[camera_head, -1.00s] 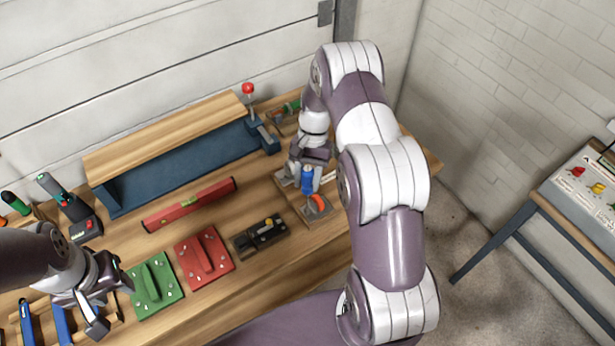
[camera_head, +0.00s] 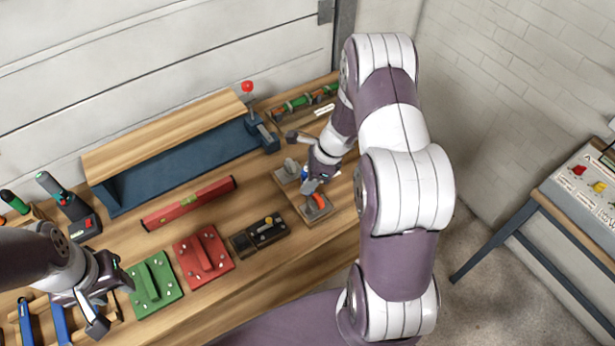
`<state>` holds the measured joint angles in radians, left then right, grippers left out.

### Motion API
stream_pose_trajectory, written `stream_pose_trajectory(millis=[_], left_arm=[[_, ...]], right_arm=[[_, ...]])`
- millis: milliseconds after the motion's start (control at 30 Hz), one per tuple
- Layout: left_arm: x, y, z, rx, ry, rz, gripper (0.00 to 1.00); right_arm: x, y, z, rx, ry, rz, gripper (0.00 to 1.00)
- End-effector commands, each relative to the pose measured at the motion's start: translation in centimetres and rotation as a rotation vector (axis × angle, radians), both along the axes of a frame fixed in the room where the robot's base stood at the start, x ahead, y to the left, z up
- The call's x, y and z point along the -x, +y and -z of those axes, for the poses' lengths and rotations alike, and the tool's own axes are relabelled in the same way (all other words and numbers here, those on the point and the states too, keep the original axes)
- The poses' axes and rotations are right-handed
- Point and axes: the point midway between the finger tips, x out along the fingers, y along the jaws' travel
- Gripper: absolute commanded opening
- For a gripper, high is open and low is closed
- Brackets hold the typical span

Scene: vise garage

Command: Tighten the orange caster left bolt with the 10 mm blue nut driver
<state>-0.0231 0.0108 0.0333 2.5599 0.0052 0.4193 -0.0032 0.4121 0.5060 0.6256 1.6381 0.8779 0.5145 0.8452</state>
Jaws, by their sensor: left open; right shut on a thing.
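The orange caster (camera_head: 319,201) sits on a small wooden board (camera_head: 304,212) at the right of the bench. My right gripper (camera_head: 311,184) is right beside and above the caster, shut, with its arm tilted in from the right. It is shut on the blue nut driver (camera_head: 304,173), of which only a little blue shows between the fingers. The driver's tip and the caster's left bolt are too small or hidden to tell whether they touch. My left gripper (camera_head: 109,303) is open and empty at the left front, above a tool rack.
Blue-handled tools (camera_head: 61,324) lie in the rack below my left gripper. A green plate (camera_head: 154,284), a red plate (camera_head: 203,256) and a dark block (camera_head: 259,235) lie along the front. A red level (camera_head: 188,204) and a blue-backed shelf (camera_head: 180,165) are behind.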

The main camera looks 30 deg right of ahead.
Motion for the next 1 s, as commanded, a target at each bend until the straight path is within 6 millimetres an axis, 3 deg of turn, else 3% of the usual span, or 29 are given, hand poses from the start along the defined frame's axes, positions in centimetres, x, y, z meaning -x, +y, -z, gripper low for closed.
stream_pose_trajectory(millis=[100,267,467,1000], left_arm=[[0.0,0.0,0.0,0.000,0.000,0.000,0.43],[0.0,0.0,0.0,0.000,0.000,0.000,0.43],[0.0,0.0,-0.9,0.000,0.000,0.000,0.43],[0.0,0.0,-6.2,0.000,0.000,0.000,0.43]], right_arm=[[0.1,0.2,0.0,0.002,0.001,0.401,0.06],[-0.1,0.2,-0.1,0.003,-0.003,0.803,0.06],[-0.2,0.1,-1.0,0.001,-0.002,0.787,0.06],[-0.2,0.1,-6.9,0.001,-0.003,0.783,0.06]])
